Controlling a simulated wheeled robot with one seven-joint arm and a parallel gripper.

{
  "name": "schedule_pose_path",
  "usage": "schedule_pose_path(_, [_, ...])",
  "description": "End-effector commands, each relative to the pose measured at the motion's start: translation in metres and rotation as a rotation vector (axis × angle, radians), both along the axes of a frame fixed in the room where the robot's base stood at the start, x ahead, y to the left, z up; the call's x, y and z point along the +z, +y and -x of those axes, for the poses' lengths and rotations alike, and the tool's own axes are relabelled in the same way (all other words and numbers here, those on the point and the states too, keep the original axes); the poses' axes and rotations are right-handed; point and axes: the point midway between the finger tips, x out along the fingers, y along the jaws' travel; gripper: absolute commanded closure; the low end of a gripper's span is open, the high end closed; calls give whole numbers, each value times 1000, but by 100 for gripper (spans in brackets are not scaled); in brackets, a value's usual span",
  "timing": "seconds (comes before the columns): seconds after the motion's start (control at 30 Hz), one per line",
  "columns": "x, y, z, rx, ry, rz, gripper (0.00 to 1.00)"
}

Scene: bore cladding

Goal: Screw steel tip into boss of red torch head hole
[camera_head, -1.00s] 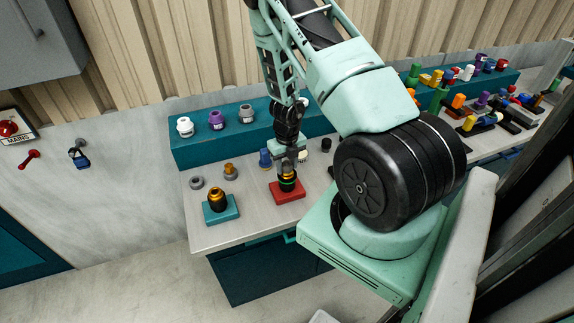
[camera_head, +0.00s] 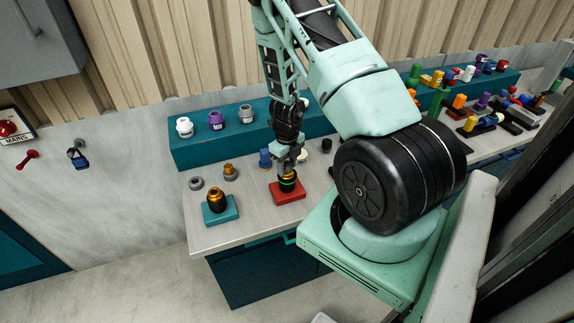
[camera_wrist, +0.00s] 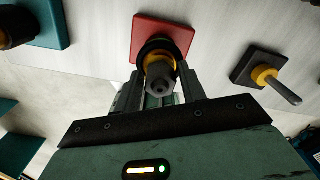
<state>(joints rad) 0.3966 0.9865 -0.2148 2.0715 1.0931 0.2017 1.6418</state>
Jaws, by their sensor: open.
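The red base (camera_head: 290,197) stands on the bench and carries the torch head (camera_head: 288,184), which is black and brass with a green ring. It also shows in the wrist view with the red base (camera_wrist: 177,28) behind it. A grey steel tip (camera_wrist: 160,84) is end-on to the wrist camera, in line with the brass collar (camera_wrist: 156,61) of the torch head. How deep it sits in the boss is hidden. My gripper (camera_wrist: 160,78) is open, with one finger on each side of the tip. In the head view my gripper (camera_head: 288,167) is directly above the torch head.
A brass torch head (camera_head: 216,198) on a teal base (camera_head: 222,215) stands to the left. A grey ring (camera_head: 196,183) and a brass-and-grey piece (camera_head: 230,173) lie behind it. A teal shelf (camera_head: 190,152) holds several caps. The front bench strip is clear.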

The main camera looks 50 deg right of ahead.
Motion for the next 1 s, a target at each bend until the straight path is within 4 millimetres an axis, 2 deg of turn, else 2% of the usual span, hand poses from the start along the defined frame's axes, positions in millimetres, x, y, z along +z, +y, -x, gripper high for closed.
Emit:
schedule_pose_path(0.23, [-1, 0, 0, 148, 0, 0, 60])
schedule_pose_path(0.47, [-1, 0, 0, 170, 0, 0, 60])
schedule_pose_path(0.6, [-1, 0, 0, 290, -1, 0, 60])
schedule_pose_path(0.83, [0, 0, 0, 310, 0, 0, 60])
schedule_pose_path(1.0, [-2, 1, 0, 444, 0, -1, 60])
